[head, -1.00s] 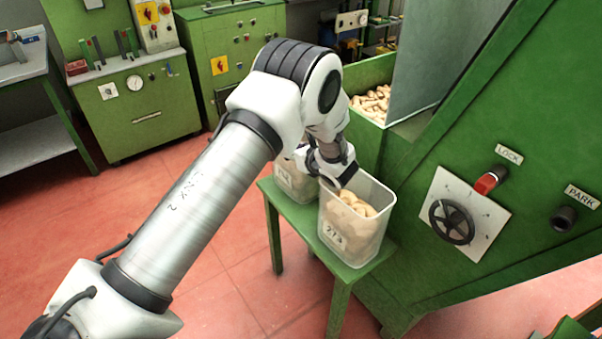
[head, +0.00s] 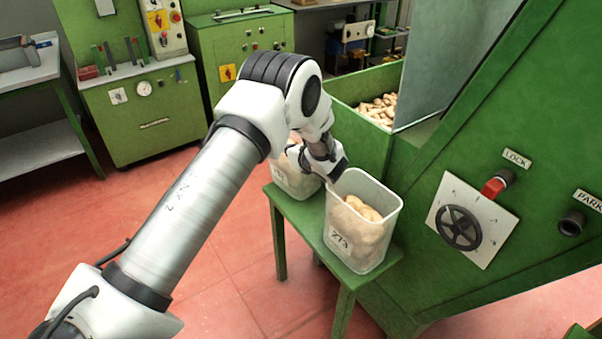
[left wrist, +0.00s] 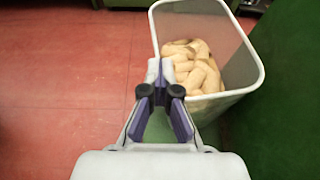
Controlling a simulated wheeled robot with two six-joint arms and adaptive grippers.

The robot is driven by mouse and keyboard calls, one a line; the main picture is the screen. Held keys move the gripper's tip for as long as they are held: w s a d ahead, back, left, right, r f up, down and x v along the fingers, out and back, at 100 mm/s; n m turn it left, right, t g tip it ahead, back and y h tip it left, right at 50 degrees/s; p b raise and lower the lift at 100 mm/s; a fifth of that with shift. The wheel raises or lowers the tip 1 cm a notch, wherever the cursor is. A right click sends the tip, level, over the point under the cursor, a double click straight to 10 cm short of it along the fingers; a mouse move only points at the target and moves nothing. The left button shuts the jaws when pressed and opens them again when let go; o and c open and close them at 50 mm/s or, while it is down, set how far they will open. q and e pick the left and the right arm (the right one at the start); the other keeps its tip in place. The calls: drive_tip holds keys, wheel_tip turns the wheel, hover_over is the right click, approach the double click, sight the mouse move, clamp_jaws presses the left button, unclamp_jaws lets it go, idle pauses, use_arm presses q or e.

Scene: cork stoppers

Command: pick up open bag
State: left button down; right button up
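No bag shows. A translucent open-topped bin (head: 372,245) marked 273, partly filled with cork stoppers (head: 362,208), stands upright on a green stand. It also shows in the left wrist view (left wrist: 232,40), with corks (left wrist: 195,68) inside. My left gripper (head: 338,168) is at the bin's upper left rim in the head view. My right gripper is not in view.
A second translucent bin (head: 286,178) stands behind the first on the green stand (head: 340,283), partly behind my arm. A green machine with a handwheel (head: 458,228) and red lever (head: 494,187) is close on the right. Red floor (head: 225,260) is clear on the left.

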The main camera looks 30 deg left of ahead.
use_arm(q)
drive_tip(key=shift+s+f, duration=0.25)
drive_tip(key=shift+f, duration=0.7)
drive_tip(key=r+p, duration=0.1)
drive_tip(key=r, duration=0.1)
drive_tip(key=w+r+p, duration=0.1)
drive_tip(key=r+p, duration=0.3)
drive_tip(key=shift+w+a+r, duration=0.2)
drive_tip(key=shift+w+a, duration=0.05)
drive_tip(key=r, duration=0.2)
drive_tip(key=r+p, duration=0.1)
drive_tip(key=shift+s+d, duration=0.15)
drive_tip(key=shift+s, duration=0.1)
drive_tip(key=shift+w, duration=0.1)
drive_tip(key=c, duration=1.4)
unclamp_jaws()
drive_tip(key=shift+w, duration=0.1)
drive_tip(key=o, duration=1)
drive_tip(key=shift+r, duration=0.15)
drive_tip(key=shift+d, duration=0.1)
